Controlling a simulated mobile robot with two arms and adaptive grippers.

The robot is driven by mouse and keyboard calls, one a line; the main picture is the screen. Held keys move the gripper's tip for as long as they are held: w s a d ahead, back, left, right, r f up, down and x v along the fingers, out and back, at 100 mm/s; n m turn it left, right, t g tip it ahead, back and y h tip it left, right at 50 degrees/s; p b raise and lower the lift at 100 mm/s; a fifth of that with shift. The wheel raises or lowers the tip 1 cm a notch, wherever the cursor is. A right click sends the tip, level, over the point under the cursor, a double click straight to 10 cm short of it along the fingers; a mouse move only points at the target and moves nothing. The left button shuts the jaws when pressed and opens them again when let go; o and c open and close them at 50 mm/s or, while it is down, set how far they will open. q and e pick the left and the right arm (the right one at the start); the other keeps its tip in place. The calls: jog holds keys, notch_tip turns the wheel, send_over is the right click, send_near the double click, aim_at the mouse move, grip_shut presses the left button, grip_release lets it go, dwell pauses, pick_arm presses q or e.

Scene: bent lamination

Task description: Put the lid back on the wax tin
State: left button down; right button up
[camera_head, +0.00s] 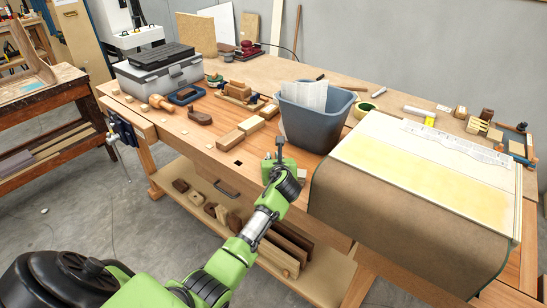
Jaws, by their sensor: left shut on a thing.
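My left gripper (279,150) is at the front edge of the workbench, just in front of the grey-blue bin. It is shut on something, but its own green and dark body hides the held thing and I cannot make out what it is. A small round green and dark container (214,80) stands at the back left beside the grey toolbox; it may be the wax tin, but it is too small to tell. I cannot pick out the lid for sure. My right gripper is not in view.
The grey-blue bin (314,124) with paper in it stands right behind my left gripper. A brown mat (408,222) hangs over the front edge at right, beside a pale panel (420,160). Wood blocks (238,132) and a toolbox (158,76) lie left. A tape roll (364,109) lies behind the panel.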

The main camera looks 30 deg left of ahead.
pick_arm(q)
jog(key=shift+f, duration=0.3)
dwell(0.4)
jog(key=c, duration=2)
grip_release()
jog(key=shift+r, duration=0.1)
jog(key=shift+r+p, duration=0.95)
jog(key=shift+p, duration=0.3)
notch_tip(320, 180, up, 5)
jog(key=p, duration=0.6)
